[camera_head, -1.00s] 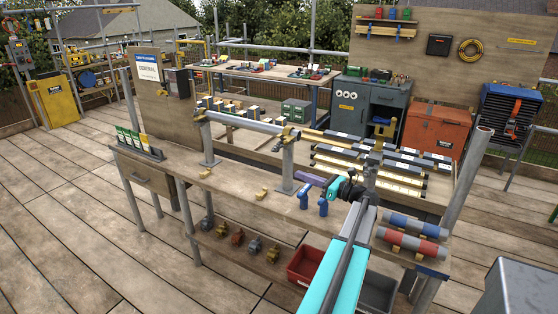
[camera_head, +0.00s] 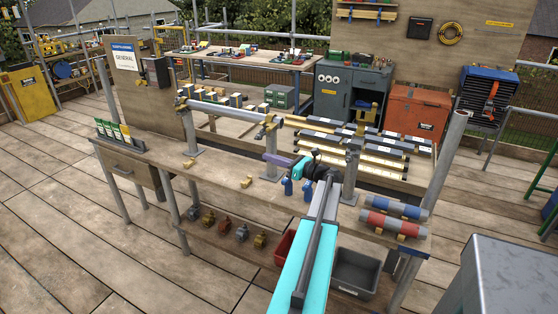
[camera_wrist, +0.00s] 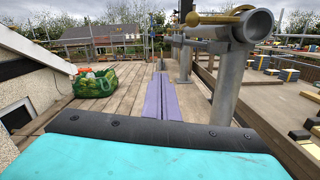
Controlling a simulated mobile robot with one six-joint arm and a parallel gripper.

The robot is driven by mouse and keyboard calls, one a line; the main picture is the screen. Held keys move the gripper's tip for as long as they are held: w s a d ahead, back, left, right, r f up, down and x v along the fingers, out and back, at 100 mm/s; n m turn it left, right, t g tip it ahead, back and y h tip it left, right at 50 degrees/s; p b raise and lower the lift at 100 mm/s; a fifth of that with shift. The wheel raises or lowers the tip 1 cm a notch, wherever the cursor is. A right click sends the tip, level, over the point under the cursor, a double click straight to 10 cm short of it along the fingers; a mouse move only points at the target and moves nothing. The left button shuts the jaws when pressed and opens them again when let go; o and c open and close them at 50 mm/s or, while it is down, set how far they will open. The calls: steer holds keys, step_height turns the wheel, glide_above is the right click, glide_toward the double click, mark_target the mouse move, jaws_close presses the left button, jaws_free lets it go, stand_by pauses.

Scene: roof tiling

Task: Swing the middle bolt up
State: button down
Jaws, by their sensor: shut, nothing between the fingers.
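A grey tube (camera_head: 222,110) lies across upright posts on the wooden bench (camera_head: 215,160). A gold coupler (camera_head: 270,124) sits on the middle post (camera_head: 270,160) at the tube's right end. This coupler also shows in the wrist view (camera_wrist: 213,19), with a gold rod lying slanted across it beside the open tube end (camera_wrist: 258,24). I cannot tell surely which part is the bolt. My gripper (camera_head: 272,157) has its purple fingers shut and empty, close to the middle post, below the coupler. In the wrist view the fingers (camera_wrist: 158,98) point ahead, left of the post and apart from it.
A right post (camera_head: 351,172) stands close to my arm. Blue-handled tools (camera_head: 287,186) stand under my wrist. Red and blue rolls (camera_head: 392,222) lie at the bench's right end. Small gold pieces (camera_head: 247,182) lie on the bench top. A red bin (camera_head: 284,246) and grey bin (camera_head: 355,272) are below.

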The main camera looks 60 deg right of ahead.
mark_target(260, 136)
steer(key=shift+w+d+r+p, duration=0.2)
steer(key=shift+w+r+p, duration=0.3)
steer(key=shift+w+r, duration=0.5)
steer(key=shift+w+d+r+p, duration=0.15)
steer(key=shift+w+r+p, duration=0.3)
steer(key=shift+w+r, duration=0.55)
steer(key=shift+w+a+r, duration=0.1)
